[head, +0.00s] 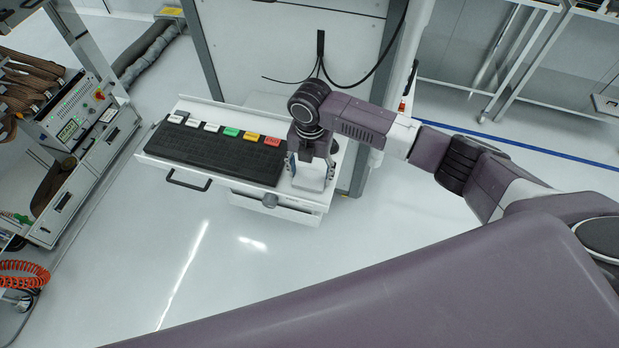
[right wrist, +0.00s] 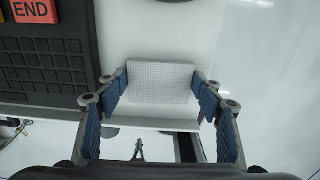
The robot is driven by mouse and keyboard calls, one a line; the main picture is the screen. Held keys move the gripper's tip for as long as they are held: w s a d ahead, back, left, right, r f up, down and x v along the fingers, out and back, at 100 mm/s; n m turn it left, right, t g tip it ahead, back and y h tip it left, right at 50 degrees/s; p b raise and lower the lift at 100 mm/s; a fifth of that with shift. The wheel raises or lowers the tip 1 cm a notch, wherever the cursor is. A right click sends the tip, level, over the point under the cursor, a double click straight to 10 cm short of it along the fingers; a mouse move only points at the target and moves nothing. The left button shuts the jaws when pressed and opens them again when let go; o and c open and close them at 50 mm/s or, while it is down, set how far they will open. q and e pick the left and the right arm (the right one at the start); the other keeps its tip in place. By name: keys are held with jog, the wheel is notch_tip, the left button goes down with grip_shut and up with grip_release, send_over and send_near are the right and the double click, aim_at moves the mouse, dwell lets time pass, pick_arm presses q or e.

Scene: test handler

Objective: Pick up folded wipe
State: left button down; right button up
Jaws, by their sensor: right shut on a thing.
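The folded wipe (right wrist: 160,80) is a white rectangle with a fine grid texture. In the right wrist view it lies between the blue-padded fingertips of my right gripper (right wrist: 161,92), which touch its left and right edges. The gripper is shut on the wipe. In the head view my right gripper (head: 311,172) points down at the right end of the white shelf (head: 318,203), beside the black keyed mat. I cannot tell whether the wipe is lifted off the shelf. My left gripper is not in view.
The black mat (head: 215,158) fills most of the shelf and carries a row of coloured labels, with a red END label (right wrist: 34,10) nearest the gripper. A white cabinet panel (head: 285,50) stands behind. Open floor (head: 230,270) lies in front.

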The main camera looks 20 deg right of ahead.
aim_at(310, 176)
jog(key=shift+r, duration=0.45)
notch_tip(310, 176, up, 19)
jog(key=b, duration=0.3)
jog(key=shift+o, duration=0.3)
